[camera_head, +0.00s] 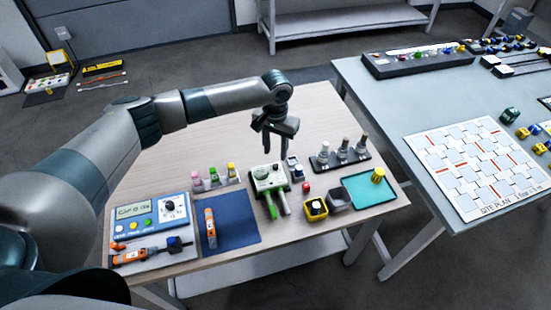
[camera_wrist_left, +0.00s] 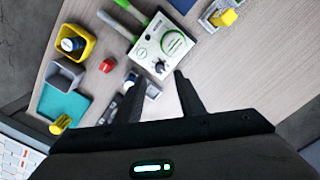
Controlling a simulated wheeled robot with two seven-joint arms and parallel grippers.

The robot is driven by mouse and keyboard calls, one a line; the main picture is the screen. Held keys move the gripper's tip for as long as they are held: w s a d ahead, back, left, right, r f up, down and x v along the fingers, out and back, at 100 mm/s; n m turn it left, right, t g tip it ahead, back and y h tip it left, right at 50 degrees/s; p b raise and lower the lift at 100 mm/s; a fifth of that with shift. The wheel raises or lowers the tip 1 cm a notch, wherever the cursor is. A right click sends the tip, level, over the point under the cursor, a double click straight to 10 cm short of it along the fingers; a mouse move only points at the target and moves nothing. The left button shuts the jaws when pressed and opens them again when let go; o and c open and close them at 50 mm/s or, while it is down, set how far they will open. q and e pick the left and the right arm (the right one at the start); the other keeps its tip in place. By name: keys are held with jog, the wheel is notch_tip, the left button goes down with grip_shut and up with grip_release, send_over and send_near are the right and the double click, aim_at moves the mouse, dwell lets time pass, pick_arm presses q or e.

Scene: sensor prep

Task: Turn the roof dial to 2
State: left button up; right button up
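A white box with green trim (camera_head: 268,178) stands on the wooden table, with two green-handled probes in front of it. In the left wrist view the box (camera_wrist_left: 172,38) shows a round green-ringed face and a small black dial (camera_wrist_left: 161,67). The dial's setting is too small to read. My left gripper (camera_head: 274,146) is above and behind the box, pointing down. In the left wrist view its fingers (camera_wrist_left: 158,80) are spread and empty, with the dial just beyond the gap and apart from them. A blue-and-white panel (camera_head: 150,216) at the left also has a black knob (camera_head: 169,206). My right gripper is not in view.
A small dark-and-white device (camera_head: 295,170) stands close beside the box. A red cap (camera_head: 306,187), yellow bin (camera_head: 316,209), grey bin (camera_head: 339,200) and teal tray (camera_head: 362,191) are to the right. Bottles (camera_head: 213,178) stand behind left; a blue mat (camera_head: 229,233) lies in front left.

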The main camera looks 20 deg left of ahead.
aim_at(275, 165)
pick_arm(q)
jog(key=shift+f+p, duration=0.55)
jog(key=shift+f, duration=2.6)
grip_shut()
